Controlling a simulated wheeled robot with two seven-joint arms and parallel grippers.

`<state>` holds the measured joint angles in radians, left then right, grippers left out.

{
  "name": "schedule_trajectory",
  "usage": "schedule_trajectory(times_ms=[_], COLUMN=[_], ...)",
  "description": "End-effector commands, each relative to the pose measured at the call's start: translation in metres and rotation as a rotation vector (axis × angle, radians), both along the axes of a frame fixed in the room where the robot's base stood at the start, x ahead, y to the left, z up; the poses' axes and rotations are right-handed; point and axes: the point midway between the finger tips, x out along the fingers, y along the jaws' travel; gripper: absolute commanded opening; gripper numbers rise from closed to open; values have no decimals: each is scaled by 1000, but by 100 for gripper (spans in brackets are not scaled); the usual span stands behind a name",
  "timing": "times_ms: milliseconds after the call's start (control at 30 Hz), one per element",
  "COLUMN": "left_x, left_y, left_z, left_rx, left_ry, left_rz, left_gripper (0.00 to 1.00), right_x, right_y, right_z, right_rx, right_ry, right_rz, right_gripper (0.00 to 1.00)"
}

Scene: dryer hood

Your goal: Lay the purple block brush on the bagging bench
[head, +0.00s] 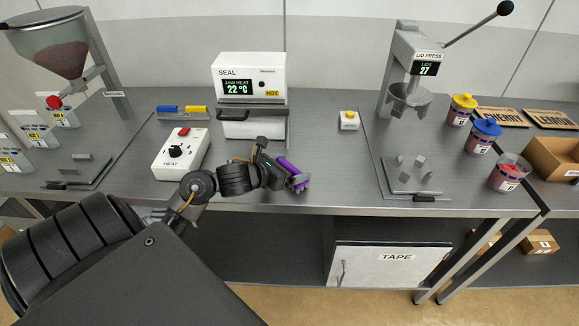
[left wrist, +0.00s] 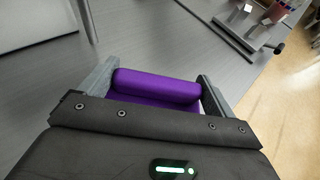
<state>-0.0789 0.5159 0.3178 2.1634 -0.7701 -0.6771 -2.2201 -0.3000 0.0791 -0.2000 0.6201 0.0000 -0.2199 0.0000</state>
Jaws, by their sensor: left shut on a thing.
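A purple block brush (head: 292,171) is held in my left gripper (head: 299,180) near the front edge of the grey bench (head: 320,150). In the left wrist view the purple brush (left wrist: 157,86) lies crosswise between the two grey fingers of the left gripper (left wrist: 160,88), which are shut on it. Bench surface shows beyond the brush. I cannot tell whether the brush touches the bench. My right gripper is in neither view.
A sealer (head: 250,90) stands behind the brush, and a heat control box (head: 181,155) is to its left. A lid press (head: 410,75) and several jars, including a blue-lidded one (head: 483,135), stand to the right. The bench between sealer and press is mostly clear.

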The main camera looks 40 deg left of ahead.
Motion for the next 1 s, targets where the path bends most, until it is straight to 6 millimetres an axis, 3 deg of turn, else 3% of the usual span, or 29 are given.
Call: schedule_trajectory(times_ms=[133, 167, 200, 567, 1000], left_x=[0, 0, 0, -2, -84], left_y=[0, 0, 0, 0, 11], left_z=[-5, -3, -3, 3, 33], left_rx=[1, 1, 0, 1, 7], left_ry=[-1, 0, 0, 1, 3], left_rz=[0, 0, 0, 0, -4], left_gripper=[67, 94, 100, 100, 100], right_x=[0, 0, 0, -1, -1], right_y=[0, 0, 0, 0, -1], right_z=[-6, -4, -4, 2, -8], right_rx=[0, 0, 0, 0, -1], right_ry=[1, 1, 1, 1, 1], right_rz=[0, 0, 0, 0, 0], right_gripper=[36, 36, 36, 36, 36])
